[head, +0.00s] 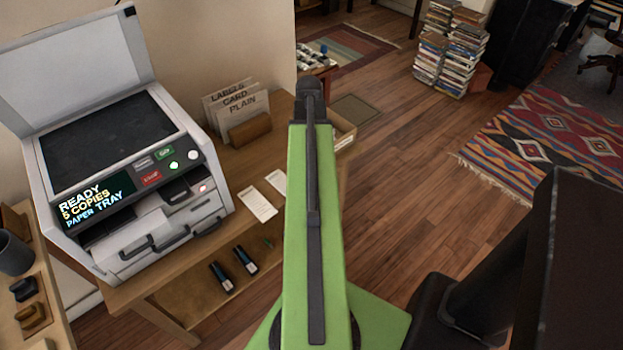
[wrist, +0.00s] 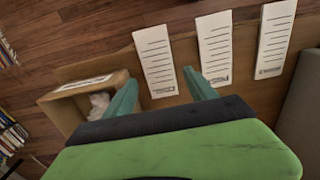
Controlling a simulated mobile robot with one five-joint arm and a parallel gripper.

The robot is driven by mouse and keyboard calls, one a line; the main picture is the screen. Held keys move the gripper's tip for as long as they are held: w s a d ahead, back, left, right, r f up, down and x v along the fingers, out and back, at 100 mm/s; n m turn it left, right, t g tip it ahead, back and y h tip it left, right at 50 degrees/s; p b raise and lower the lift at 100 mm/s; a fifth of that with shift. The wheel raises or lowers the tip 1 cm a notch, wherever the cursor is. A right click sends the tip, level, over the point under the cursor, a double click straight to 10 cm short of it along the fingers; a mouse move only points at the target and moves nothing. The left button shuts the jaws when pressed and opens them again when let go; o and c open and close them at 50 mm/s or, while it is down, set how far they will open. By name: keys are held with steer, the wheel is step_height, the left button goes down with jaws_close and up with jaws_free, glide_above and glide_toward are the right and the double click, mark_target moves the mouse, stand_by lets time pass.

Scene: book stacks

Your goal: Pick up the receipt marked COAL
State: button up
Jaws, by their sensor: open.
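Three white paper receipts with printed lines lie on the wooden table: the left receipt (wrist: 158,62), the middle receipt (wrist: 215,45) and the right receipt (wrist: 275,38). Their headings are too small to read, so I cannot tell which is marked COAL. In the head view two receipts show, one nearer (head: 257,205) and one farther (head: 278,183); my green arm blocks the view to their right. My gripper (wrist: 160,77) is open and empty, its teal fingers in view on either side of the left receipt. Its height above the table is unclear.
A grey copier (head: 125,130) stands on the table left of the receipts. A card holder (head: 248,130) stands behind them. Two dark stamp-like items (head: 233,268) lie on a lower shelf.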

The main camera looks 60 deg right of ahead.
step_height(320, 180, down, 6)
steer(key=b, duration=0.5)
steer(key=shift+s+d, duration=0.15)
steer(key=shift+r, duration=0.2)
steer(key=c, duration=1.1)
